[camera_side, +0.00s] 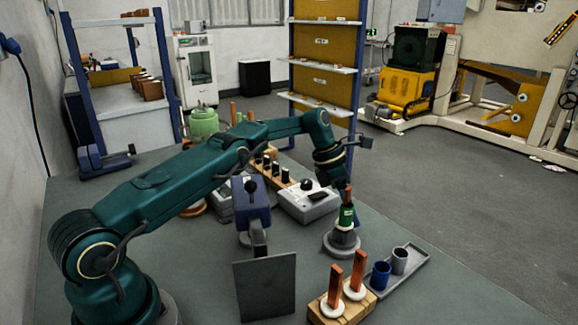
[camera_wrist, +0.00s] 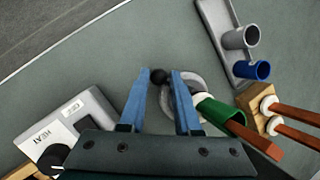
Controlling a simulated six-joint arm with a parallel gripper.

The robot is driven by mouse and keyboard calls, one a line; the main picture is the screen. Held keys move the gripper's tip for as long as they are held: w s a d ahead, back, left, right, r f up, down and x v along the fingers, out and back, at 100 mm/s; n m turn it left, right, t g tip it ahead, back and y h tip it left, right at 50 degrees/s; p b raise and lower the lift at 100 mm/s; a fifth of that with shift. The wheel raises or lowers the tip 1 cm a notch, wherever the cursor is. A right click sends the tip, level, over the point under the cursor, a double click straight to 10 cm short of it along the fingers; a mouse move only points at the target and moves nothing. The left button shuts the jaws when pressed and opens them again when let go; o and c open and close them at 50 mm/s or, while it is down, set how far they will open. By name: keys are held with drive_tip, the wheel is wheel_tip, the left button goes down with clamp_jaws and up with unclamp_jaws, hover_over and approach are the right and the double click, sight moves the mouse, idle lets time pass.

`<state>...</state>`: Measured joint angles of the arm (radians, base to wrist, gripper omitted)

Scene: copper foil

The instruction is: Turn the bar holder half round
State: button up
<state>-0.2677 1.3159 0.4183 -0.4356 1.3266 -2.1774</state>
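A round grey stand (camera_side: 341,243) on the bench carries an upright green sleeve (camera_side: 346,217) with a copper bar in it; I take this as the bar holder. The wrist view shows the stand (camera_wrist: 168,100) and the green sleeve (camera_wrist: 222,116) to the right of my fingers. My gripper (camera_wrist: 161,74) is open, its two blue fingers apart. A black ball knob (camera_wrist: 158,76) shows between the fingertips; I cannot tell whether they touch it. In the side view my wrist is above the stand, and the fingertips are hard to make out.
A wooden block (camera_side: 331,314) with two copper bars in white rings stands in front. Beside it is a grey tray (camera_side: 415,270) with a blue cup (camera_side: 380,275) and a grey cup (camera_side: 399,260). A grey HEAT box (camera_wrist: 95,107) stands left of the fingers in the wrist view.

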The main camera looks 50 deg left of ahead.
drive_tip(key=o, duration=0.3)
drive_tip(key=shift+v, duration=2.55)
